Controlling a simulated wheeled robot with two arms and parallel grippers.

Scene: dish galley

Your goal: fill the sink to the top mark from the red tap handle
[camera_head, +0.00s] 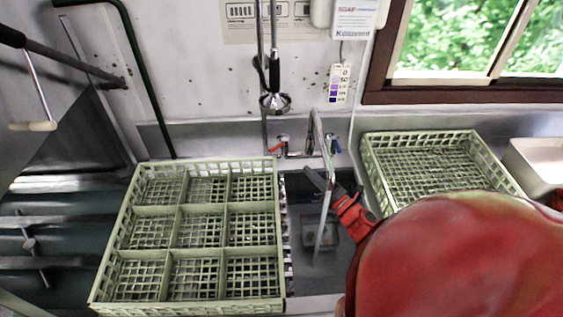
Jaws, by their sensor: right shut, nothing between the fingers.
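The red tap handle (277,149) is on the left of the tap at the back wall; a blue handle (336,145) is on its right. The chrome spout (315,127) rises between them and bends forward over the sink. The sink (303,197) is a narrow strip between two racks, partly covered by my red right arm. My right gripper (312,178) is shut and empty over the back of the sink, in front of and to the right of the red handle, apart from it. I cannot make out the top mark or the water level. My left gripper is out of view.
A pale green divided rack (178,210) covers the left side of the sink. Another green rack (424,165) stands to the right, with a white container (536,165) beyond it. A spray head (274,102) hangs above the tap. A small container (325,232) is in the sink.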

